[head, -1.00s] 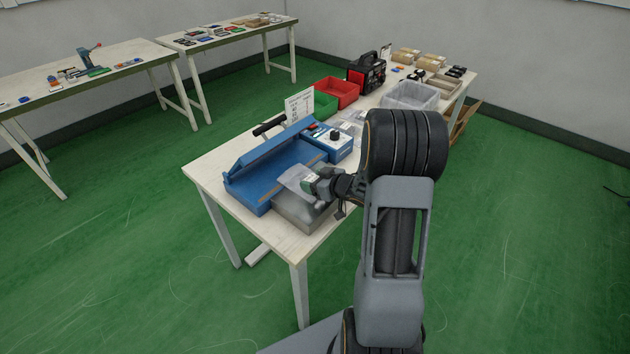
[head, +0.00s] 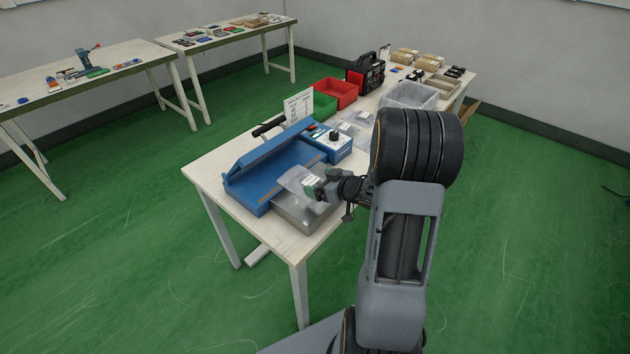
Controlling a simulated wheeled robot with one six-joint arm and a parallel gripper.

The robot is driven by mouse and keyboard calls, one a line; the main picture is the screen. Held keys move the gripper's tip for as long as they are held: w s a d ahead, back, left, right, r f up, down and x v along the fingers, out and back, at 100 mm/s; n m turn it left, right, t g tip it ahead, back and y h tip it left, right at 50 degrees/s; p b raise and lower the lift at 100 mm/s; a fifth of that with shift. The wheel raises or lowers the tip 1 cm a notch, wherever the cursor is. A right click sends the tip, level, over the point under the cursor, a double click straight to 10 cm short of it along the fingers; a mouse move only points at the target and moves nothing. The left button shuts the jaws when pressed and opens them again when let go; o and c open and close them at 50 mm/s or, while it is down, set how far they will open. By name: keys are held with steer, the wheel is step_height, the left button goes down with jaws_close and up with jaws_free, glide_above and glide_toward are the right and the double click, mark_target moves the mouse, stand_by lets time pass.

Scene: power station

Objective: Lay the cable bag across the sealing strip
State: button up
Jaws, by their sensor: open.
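The clear cable bag (head: 296,179) lies at the front edge of the blue heat sealer (head: 250,197), over part of the tan sealing strip (head: 312,164) and the grey metal tray (head: 293,212) in front. I cannot tell exactly how flat it rests. The sealer's lid (head: 270,152) is raised. My gripper (head: 318,186) is open at the bag's right end, low over the tray. A pale label and dark contents show near its fingers. Whether the fingers still touch the bag is too small to tell.
The sealer's blue control box (head: 328,141) stands behind the strip. Red (head: 337,91) and green (head: 322,105) bins, a grey bin (head: 409,95) and more clear bags (head: 354,121) lie farther back. The table's front left corner (head: 215,172) is clear.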

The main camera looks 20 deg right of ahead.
steer(key=v, duration=0.8)
step_height(320, 180, up, 7)
steer(key=m+g+h, duration=0.2)
steer(key=m+h, duration=0.2)
steer(key=h, duration=0.5)
steer(key=s+a+r+m+g+y, duration=0.1)
steer(key=s+a+g+y, duration=0.2)
steer(key=s+a, duration=0.9)
steer(key=a+g+p, duration=0.1)
steer(key=a+g, duration=0.2)
steer(key=shift+s+g+y, duration=0.35)
steer(key=shift+g+y, duration=0.05)
